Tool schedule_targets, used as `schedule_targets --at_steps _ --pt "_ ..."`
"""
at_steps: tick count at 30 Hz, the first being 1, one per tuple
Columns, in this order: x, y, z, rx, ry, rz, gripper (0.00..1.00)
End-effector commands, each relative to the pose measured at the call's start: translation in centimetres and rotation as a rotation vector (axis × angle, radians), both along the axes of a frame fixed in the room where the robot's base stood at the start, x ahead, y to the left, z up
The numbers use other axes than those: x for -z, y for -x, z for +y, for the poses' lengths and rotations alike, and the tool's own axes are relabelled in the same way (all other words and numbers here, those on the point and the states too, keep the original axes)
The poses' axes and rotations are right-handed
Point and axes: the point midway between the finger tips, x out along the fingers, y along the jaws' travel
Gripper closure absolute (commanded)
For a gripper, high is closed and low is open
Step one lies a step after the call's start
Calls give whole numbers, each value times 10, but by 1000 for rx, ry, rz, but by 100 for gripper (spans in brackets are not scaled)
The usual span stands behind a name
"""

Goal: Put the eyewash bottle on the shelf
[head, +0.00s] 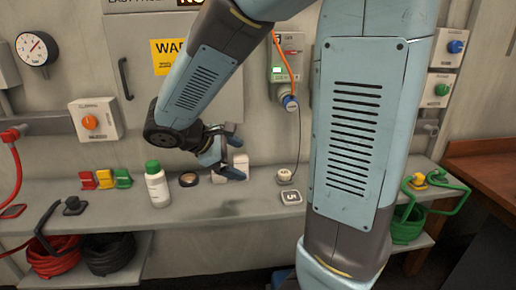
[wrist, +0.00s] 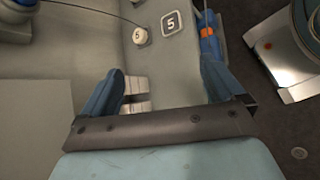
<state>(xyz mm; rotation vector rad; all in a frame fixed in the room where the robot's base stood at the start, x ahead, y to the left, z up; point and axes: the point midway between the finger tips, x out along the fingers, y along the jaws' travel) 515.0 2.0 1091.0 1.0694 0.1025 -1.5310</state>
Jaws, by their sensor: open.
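The eyewash bottle (head: 157,188), white with a green cap, stands upright on the grey bench shelf (head: 235,208) in the head view. My gripper (head: 228,166) is to the right of the bottle, low over the bench, beside a small white block (head: 241,163). It is apart from the bottle. In the wrist view my gripper (wrist: 160,80) has its blue fingers spread. A white object (wrist: 135,87) shows near the left finger, and I cannot tell if they touch. The bottle does not show clearly in the wrist view.
A dark-rimmed roll (head: 189,179) stands right of the bottle; red, yellow and green clips (head: 104,179) lie to its left. A round knob marked 5 (head: 285,175) and a tag (head: 291,197) sit farther right.

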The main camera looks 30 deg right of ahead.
Motion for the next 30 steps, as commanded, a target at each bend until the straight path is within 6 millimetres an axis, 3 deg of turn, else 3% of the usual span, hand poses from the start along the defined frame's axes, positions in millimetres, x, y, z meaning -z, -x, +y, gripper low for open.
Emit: schedule_targets --at_steps 6,15,24,30 --pt "-18 43 -19 226 -267 -146 5" --pt "-42 88 -21 496 -635 -388 5" --pt "-73 116 -12 697 -963 -640 5" --pt "-84 123 -2 749 -1061 -716 5"
